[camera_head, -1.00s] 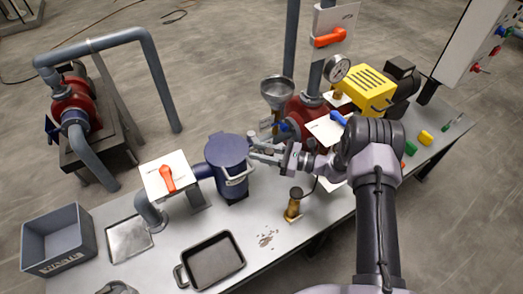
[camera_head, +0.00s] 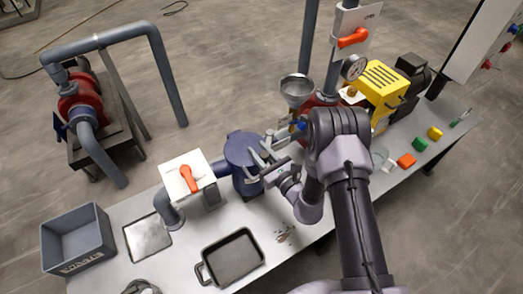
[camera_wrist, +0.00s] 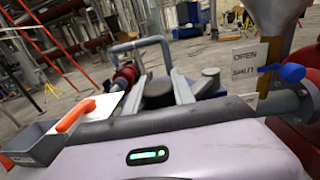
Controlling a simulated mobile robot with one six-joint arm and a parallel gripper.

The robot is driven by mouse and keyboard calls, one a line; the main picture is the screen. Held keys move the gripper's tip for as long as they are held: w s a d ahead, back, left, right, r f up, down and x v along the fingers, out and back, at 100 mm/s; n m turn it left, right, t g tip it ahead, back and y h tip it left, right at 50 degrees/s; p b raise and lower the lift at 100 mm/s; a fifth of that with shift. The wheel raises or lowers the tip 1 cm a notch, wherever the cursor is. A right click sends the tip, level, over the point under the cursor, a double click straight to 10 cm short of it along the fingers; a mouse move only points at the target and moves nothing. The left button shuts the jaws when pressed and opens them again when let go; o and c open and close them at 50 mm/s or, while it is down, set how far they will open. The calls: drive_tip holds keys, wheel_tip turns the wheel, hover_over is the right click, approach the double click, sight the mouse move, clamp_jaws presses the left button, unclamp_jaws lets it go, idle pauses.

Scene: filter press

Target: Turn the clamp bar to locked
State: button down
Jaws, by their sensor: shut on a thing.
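The blue filter vessel (camera_head: 241,152) stands on the bench, and its round lid is partly covered by my gripper (camera_head: 263,157). My gripper comes in from the lower right, over the right side of the lid. In the wrist view, its two grey fingers (camera_wrist: 160,90) close around a dark, round-topped piece (camera_wrist: 157,94), which I take to be the clamp bar's grip. The rest of the clamp bar is mostly hidden by the fingers, so its angle is hard to tell. Blue of the vessel shows behind the fingers.
An orange-handled valve with a white plate (camera_head: 189,177) stands left of the vessel. A funnel (camera_head: 296,91) and gauge (camera_head: 353,67) are behind on the right. A black tray (camera_head: 232,257) lies in front, a grey crate (camera_head: 77,240) at left.

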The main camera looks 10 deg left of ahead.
drive_tip(key=shift+w+a+m+t+h, duration=0.1)
drive_tip(key=shift+a+m+t+h, duration=0.3)
drive_tip(key=shift+a+t+h, duration=0.15)
drive_tip(key=shift+d, duration=0.1)
drive_tip(key=c, duration=1.1)
unclamp_jaws()
drive_tip(key=shift+w, duration=0.1)
drive_tip(key=shift+o, duration=0.2)
